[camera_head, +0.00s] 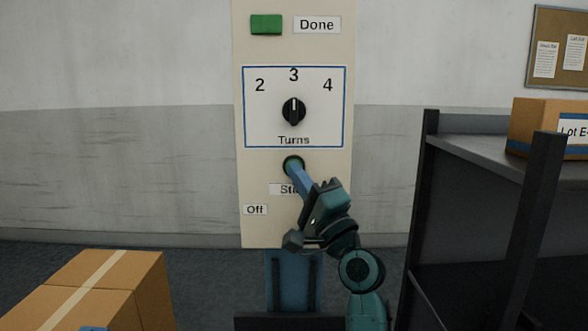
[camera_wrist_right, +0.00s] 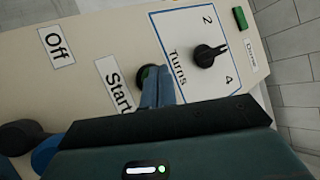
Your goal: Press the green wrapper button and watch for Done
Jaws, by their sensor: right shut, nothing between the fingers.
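The cream control panel (camera_head: 245,190) stands upright ahead of me. My right gripper (camera_head: 294,170) is shut and empty, its fingertips at the round green button (camera_head: 291,160) in a dark ring above the "Start" label. The fingers cover most of the button, so I cannot tell how far it is pressed. In the right wrist view the fingertips (camera_wrist_right: 157,78) also overlap the button (camera_wrist_right: 144,73). A green rectangular lamp (camera_head: 266,25) sits beside the "Done" label (camera_head: 317,25); I cannot tell for certain whether it is lit. My left gripper is out of view.
The black Turns knob (camera_head: 294,111) points up to 3, just above the button. An "Off" label (camera_head: 255,210) is at lower left. A cardboard box (camera_head: 110,285) is at the front left. A dark shelf rack (camera_head: 470,190) with a labelled box (camera_head: 540,125) stands at right.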

